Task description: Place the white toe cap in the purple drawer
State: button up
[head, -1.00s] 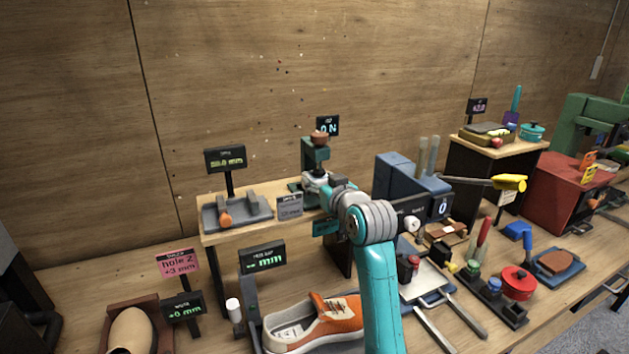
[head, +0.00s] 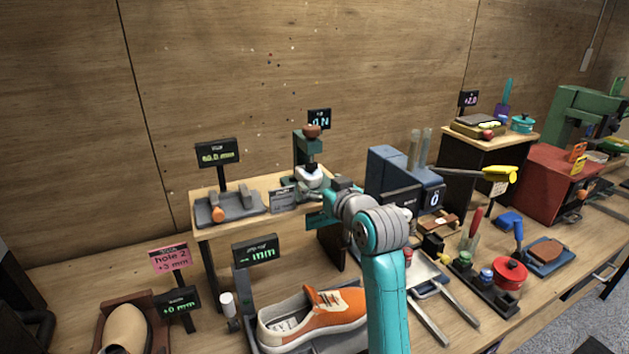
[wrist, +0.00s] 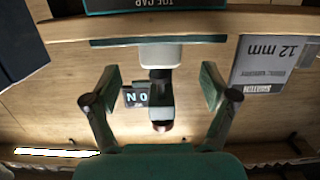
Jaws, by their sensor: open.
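The white toe cap (head: 313,178) sits at the base of a small green press (head: 308,145) on the raised wooden shelf. In the wrist view, which looks upside down, the pale toe cap (wrist: 160,54) shows ahead between my fingers, with the dark press column beyond it. My gripper (wrist: 161,88) is open and empty, one finger on each side of the press in the picture, apart from the cap. In the head view my own arm mostly hides the gripper. I cannot make out a purple drawer in either view.
A grey gauge tray (head: 230,208) stands left of the press, and a small grey 12 mm sign (wrist: 268,65) is close beside it. A blue machine (head: 392,170) stands to the right. Below are an orange sneaker (head: 335,312), tools and a red pot (head: 510,272).

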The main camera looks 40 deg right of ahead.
aim_at(311, 170)
jog(key=v, duration=0.5)
jog(key=shift+o, duration=0.9)
jog(key=shift+s+a, duration=0.1)
jog(key=shift+s, duration=0.15)
jog(key=shift+t+h, duration=0.3)
jog(key=shift+t, duration=0.6)
jog(key=shift+x, duration=5.45)
jog(key=c, duration=1.4)
jog(key=shift+w+r, duration=0.1)
